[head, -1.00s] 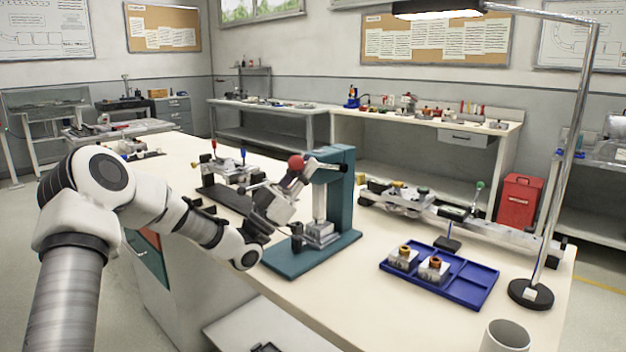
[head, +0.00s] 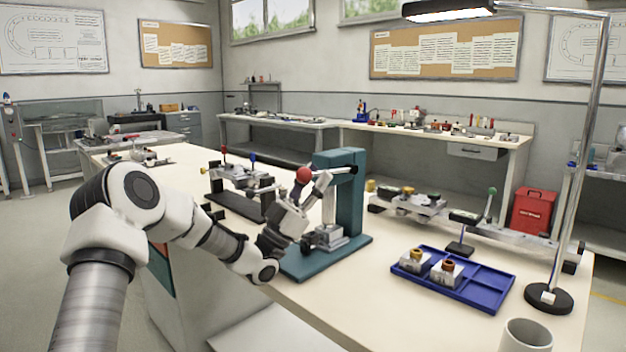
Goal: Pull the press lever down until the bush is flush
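The teal press (head: 350,205) stands on the bench on a flat teal base. Its lever ends in a red knob (head: 304,174), left of the column and a little below its top. My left gripper (head: 302,190) is at the lever, just under the knob. Its fingers overlap the lever, so I cannot tell whether they are closed on it. A metal block (head: 328,238) sits on the press base under the silver ram (head: 329,205). The bush there is too small and partly hidden to make out. My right gripper is not in view.
A blue tray (head: 478,285) with two metal blocks bearing orange-brown bushes lies to the right. Behind it stands a rail fixture (head: 430,207). A lamp base (head: 548,298) and a white cup (head: 527,335) are at the right. Another fixture (head: 236,200) stands left of the press.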

